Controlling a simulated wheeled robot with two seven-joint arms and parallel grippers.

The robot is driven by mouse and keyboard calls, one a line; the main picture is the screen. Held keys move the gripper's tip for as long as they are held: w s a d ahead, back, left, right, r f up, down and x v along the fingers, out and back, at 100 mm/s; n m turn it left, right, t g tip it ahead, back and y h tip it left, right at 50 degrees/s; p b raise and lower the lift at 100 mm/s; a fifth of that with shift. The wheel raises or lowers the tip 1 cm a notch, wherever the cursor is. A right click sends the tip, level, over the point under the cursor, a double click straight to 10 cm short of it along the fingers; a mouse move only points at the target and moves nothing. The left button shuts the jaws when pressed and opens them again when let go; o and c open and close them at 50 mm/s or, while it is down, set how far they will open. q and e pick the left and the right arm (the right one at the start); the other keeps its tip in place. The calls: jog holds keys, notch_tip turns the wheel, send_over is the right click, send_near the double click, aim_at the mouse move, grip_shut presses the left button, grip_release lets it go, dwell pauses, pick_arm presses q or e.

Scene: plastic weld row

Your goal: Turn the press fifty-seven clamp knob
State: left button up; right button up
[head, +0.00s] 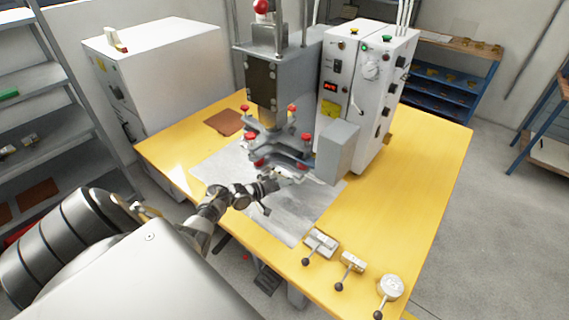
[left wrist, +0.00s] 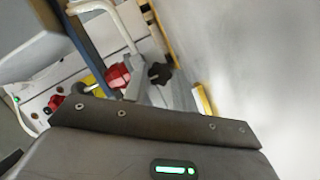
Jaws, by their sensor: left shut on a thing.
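The press (head: 262,80) stands at the middle of the yellow table, its grey fixture (head: 285,150) fitted with several red knobs. My left gripper (head: 274,183) reaches in from the left to the front of this fixture, low over the grey mat. It is shut on a small part there, seemingly the clamp knob, largely hidden by the fingers. The left wrist view shows a black star-shaped knob (left wrist: 160,73) beside a red knob (left wrist: 117,76), just past the dark plate of my gripper. The exact grip on the knob is hard to make out. My right gripper is not in view.
A white control box (head: 365,85) stands right of the press, a white cabinet (head: 155,65) at the left. Small levered fixtures (head: 320,245) and a round one (head: 390,288) lie along the front edge. The yellow table (head: 420,170) is clear at right.

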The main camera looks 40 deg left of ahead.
pick_arm(q)
jog(key=shift+w+a+r, duration=0.1)
jog(key=shift+r, duration=0.05)
jog(key=o, duration=1)
jog(key=shift+c, duration=0.2)
jog(key=v, duration=1.1)
jog(key=shift+f, duration=0.25)
